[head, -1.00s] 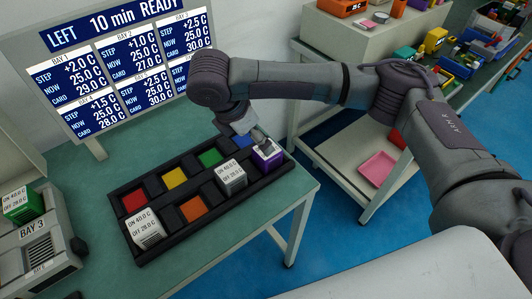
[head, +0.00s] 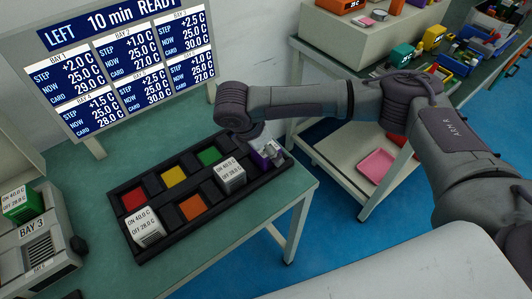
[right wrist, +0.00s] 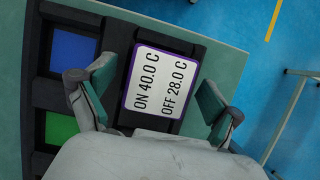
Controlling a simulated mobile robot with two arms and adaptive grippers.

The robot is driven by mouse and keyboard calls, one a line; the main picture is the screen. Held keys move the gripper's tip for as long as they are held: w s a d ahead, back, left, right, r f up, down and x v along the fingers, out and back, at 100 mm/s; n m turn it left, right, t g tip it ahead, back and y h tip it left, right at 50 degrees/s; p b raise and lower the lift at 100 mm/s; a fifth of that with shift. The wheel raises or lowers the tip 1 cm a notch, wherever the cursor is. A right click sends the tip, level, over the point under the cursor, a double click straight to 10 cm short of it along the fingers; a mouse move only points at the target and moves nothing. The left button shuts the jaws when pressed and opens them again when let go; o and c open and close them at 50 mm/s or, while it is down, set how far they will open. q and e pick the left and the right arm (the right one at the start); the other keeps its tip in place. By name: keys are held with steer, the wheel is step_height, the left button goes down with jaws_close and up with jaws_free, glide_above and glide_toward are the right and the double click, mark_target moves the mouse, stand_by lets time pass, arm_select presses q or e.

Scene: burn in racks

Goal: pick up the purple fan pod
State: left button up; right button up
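In the right wrist view the pod (right wrist: 163,80) shows a white label reading ON 40.0 C, OFF 28.0 C inside a purple rim. My right gripper (head: 268,152) is low over the pod. In the right wrist view its two green-padded fingers (right wrist: 155,92) are spread, one on each side of the pod, with gaps to it. My left gripper is not in view.
The tray also holds two white-labelled pods (head: 231,174) (head: 144,227) and shows red, yellow, green and orange squares. A blue square (right wrist: 72,53) lies beside the purple pod. A bay unit (head: 38,240) stands at left, a display board (head: 130,65) behind. The table's right edge is close.

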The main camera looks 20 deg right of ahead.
steer(key=c, duration=1.3)
steer(key=shift+c, duration=0.2)
steer(key=shift+r, duration=0.45)
steer(key=r, duration=0.3)
steer(key=shift+s+d+r, duration=0.1)
steer(key=shift+s+r, duration=0.1)
steer(key=shift+r, duration=0.1)
steer(key=s+d+r, duration=0.4)
steer(key=s+r, duration=0.2)
steer(key=s, duration=0.4)
steer(key=shift+s+d+r+p, duration=0.15)
steer(key=shift+d+r+p, duration=0.05)
steer(key=shift+r+p, duration=0.1)
